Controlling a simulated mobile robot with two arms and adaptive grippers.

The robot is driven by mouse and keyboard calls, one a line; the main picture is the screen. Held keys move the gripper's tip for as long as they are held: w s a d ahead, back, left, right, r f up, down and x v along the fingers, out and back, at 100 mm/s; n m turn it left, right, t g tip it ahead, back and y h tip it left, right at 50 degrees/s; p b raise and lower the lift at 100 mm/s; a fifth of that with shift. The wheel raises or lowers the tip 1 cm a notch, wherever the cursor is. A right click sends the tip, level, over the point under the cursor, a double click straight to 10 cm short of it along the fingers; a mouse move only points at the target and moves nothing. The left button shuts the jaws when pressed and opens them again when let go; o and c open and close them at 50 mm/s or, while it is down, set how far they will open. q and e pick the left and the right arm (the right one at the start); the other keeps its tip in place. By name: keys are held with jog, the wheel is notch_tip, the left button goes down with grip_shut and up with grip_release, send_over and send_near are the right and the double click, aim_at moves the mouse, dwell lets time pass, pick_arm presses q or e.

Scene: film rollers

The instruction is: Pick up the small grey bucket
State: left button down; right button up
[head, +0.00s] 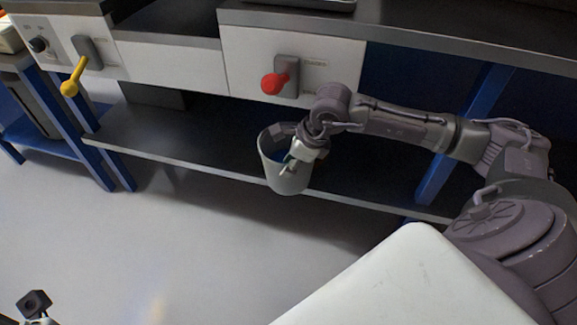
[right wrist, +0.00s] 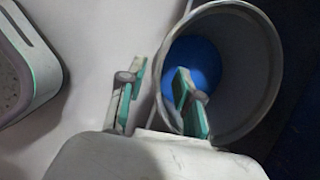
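The small grey bucket (head: 285,178) is upright below the red-handled panel, overlapping the lower shelf's front edge; what supports it is unclear. My right gripper (head: 291,166) is at its rim. In the right wrist view the bucket (right wrist: 262,70) opens toward the camera, with something blue (right wrist: 195,62) inside. There the right gripper (right wrist: 160,78) has its fingers apart, one outside the rim and one over the opening, with the near wall between them. A visible gap separates the fingers. A dark part at the head view's lower left seems to be my left gripper (head: 36,304); its fingers are unclear.
A panel with a red handle (head: 279,80) is above the bucket. A yellow handle (head: 75,77) is farther left. The lower shelf (head: 170,150) runs behind the bucket, and a blue post (head: 455,140) stands to the right. The grey floor (head: 150,240) in front is clear.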

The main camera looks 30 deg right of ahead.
aim_at(276, 180)
jog(key=b+x, duration=0.2)
jog(key=x, duration=0.3)
jog(key=shift+w+f+b, duration=0.1)
jog(key=shift+f+b, duration=0.05)
jog(key=shift+b, duration=0.15)
grip_shut()
